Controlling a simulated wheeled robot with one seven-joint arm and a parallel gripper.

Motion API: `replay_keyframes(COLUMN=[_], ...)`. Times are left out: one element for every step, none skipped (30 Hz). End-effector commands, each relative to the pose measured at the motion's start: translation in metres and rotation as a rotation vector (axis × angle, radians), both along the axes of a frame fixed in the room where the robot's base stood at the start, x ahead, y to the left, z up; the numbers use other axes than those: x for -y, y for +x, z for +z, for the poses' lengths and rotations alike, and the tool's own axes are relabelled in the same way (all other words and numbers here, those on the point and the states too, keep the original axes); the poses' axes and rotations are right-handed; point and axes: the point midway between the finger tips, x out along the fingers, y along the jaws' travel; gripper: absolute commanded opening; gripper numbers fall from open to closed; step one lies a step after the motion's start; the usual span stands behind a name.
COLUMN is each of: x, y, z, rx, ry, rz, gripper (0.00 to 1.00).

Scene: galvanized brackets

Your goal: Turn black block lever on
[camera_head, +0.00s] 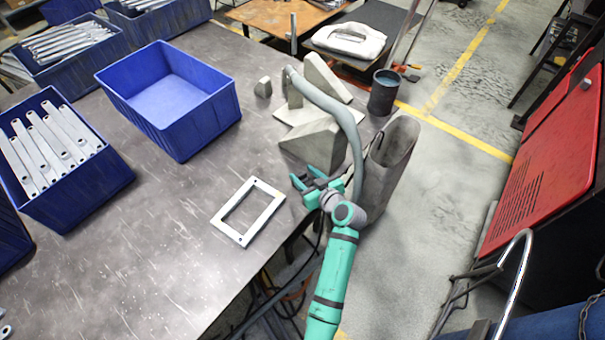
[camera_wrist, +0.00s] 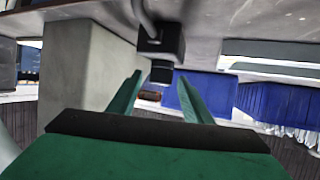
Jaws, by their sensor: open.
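The black block lever shows in the wrist view as a dark square block (camera_wrist: 163,44) with a smaller dark piece at its lower edge. It is at the upper middle, ahead of my gripper and in line with the gap between the fingers. I cannot make it out in the head view. My gripper (camera_wrist: 160,82) is open, with its two green fingers apart and nothing seen between them. The smaller dark piece appears close to the fingertips; I cannot tell whether they touch. In the head view my gripper (camera_head: 303,178) is at the table's right edge, beside a grey wedge block.
Grey wedge block (camera_head: 313,143) and a curved grey tube (camera_head: 347,118) crowd my gripper. A tall grey hollow piece (camera_head: 391,150) stands to the right. A metal frame (camera_head: 222,220) lies on the table (camera_head: 150,240). Blue bin (camera_head: 185,125) is empty.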

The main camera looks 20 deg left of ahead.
Motion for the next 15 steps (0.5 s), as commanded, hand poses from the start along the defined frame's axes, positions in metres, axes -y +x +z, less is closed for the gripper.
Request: replay_keyframes(x=[-0.0034, -0.0048, -0.0061, -0.0068, -0.0074, -0.008, -0.0081, -0.0082, -0.0083, -0.0081, -0.0081, -0.0082, -0.0082, -0.0081, -0.0081], y=[0.0026, 0.0037, 0.005, 0.0056, 0.0061, 0.0065, 0.0067, 0.0068, 0.0067, 0.0067, 0.0066, 0.0066, 0.0066, 0.0065, 0.0065], z=[-0.0011, -0.002, -0.0029, -0.0035, -0.0038, -0.004, -0.0042, -0.0042, -0.0043, -0.0043, -0.0042, -0.0041, -0.0041, -0.0042, -0.0042], rx=[0.0, 0.0, 0.0, 0.0, 0.0, 0.0, 0.0, 0.0, 0.0, 0.0, 0.0, 0.0, 0.0, 0.0, 0.0], ry=[0.0, 0.0, 0.0, 0.0, 0.0, 0.0, 0.0, 0.0, 0.0, 0.0, 0.0, 0.0, 0.0, 0.0, 0.0], rz=[0.001, 0.001, 0.001, 0.0, 0.0, 0.0, 0.0, 0.0, 0.0, 0.0, 0.0, 0.0, 0.0, 0.0, 0.0], gripper=[0.45, 0.45, 0.45, 0.45, 0.45, 0.45, 0.45, 0.45, 0.45, 0.45, 0.45, 0.45, 0.45, 0.41, 0.31])
